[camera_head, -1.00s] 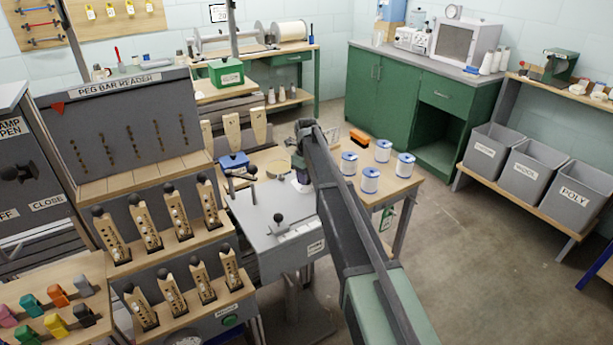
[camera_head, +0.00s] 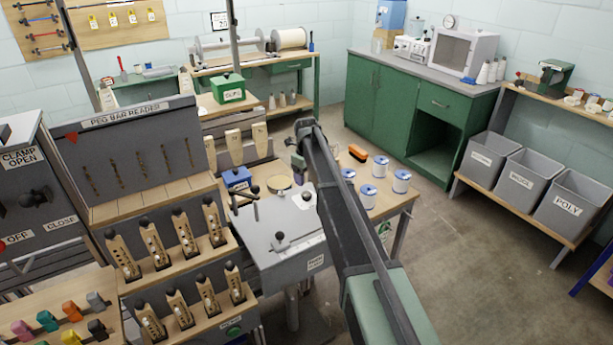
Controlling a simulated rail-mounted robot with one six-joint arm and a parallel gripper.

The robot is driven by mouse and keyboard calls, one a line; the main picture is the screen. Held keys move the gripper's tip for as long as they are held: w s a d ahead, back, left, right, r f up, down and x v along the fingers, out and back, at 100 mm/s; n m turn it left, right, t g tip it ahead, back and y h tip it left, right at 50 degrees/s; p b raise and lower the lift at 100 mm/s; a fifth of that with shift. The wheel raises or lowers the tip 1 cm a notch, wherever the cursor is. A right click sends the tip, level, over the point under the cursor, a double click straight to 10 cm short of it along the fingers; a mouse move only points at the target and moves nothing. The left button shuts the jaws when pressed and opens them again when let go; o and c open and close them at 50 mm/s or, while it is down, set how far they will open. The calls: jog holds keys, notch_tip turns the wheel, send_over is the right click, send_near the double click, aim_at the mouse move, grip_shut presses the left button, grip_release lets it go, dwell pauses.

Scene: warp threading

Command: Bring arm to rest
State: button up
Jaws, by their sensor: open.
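My arm reaches from the bottom right up to the middle of the camera_head view. My gripper (camera_head: 298,164) hangs down at its far end, small and partly hidden by the wrist, with its jaws open. I see nothing held in it. It shows above the workbench area, in front of the wooden clamps and left of the blue-and-white spools (camera_head: 369,190). Its exact height over the bench cannot be told.
The peg bar reader (camera_head: 130,160) and racks of wooden pegs stand at left. A grey table unit with black knobs (camera_head: 285,245) is close by my arm. A green cabinet (camera_head: 395,105) and grey bins (camera_head: 530,180) line the right. The floor (camera_head: 480,270) at right is clear.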

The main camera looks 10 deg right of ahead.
notch_tip(320, 180, up, 3)
jog(key=shift+r+p, duration=0.2)
jog(key=shift+p, duration=0.6)
jog(key=s+n, duration=2.8)
jog(key=s, duration=1.1)
jog(key=shift+s+a, duration=0.15)
jog(key=shift+s, duration=0.25)
